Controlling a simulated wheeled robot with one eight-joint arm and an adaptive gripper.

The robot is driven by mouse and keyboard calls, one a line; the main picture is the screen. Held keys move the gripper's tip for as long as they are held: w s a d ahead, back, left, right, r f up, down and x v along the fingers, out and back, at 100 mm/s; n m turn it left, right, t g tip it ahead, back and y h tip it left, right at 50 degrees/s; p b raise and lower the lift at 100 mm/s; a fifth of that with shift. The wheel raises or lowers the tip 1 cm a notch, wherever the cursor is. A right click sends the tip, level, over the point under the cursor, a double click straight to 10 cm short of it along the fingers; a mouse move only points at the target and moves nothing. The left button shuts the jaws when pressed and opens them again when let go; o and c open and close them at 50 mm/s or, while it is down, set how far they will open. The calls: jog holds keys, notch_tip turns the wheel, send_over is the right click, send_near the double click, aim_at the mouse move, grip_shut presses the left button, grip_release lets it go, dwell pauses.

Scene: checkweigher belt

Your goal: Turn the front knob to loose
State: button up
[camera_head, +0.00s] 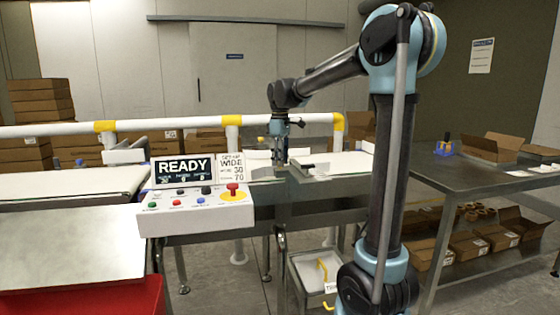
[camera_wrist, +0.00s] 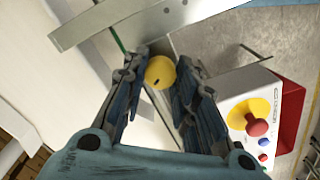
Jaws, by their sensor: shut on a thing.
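A round yellow knob (camera_wrist: 160,73) with a short dark mark on its face shows in the wrist view, between the fingertips of my gripper (camera_wrist: 160,66). The fingers are shut on its two sides. The dark mark sits near the lower left of the knob's face. In the head view my gripper (camera_head: 279,155) points down at the belt's guide area, and I cannot make out the held knob there. No loose or tight lettering is readable.
A control box (camera_head: 195,215) with a red stop button (camera_head: 232,190) and a READY screen (camera_head: 183,170) stands close left of my gripper. A metal guide strip (camera_wrist: 110,22) runs beside the knob. A table (camera_head: 490,180) with boxes stands right.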

jog(key=o, duration=1.1)
jog(key=shift+w, duration=0.1)
notch_tip(320, 180, up, 12)
jog(key=s+d+f+m+t, duration=0.1)
jog(key=s+d+f+m, duration=0.2)
jog(key=s+d+f, duration=0.4)
jog(key=s+d+f+m, duration=0.3)
jog(key=s+d+f, duration=0.1)
jog(key=s+d, duration=0.4)
jog(key=s+d+f+m, duration=0.2)
jog(key=s+d+f, duration=0.1)
jog(key=s+f, duration=0.2)
jog(key=s+d+f+m, duration=0.2)
jog(key=s+f, duration=0.4)
jog(key=f, duration=0.3)
jog(key=s+d+f+m+t, duration=0.1)
jog(key=s+d+f+m, duration=0.2)
jog(key=s+f, duration=0.3)
jog(key=shift+d+f+m, duration=0.3)
jog(key=shift+d+f, duration=0.05)
jog(key=shift+f, duration=0.45)
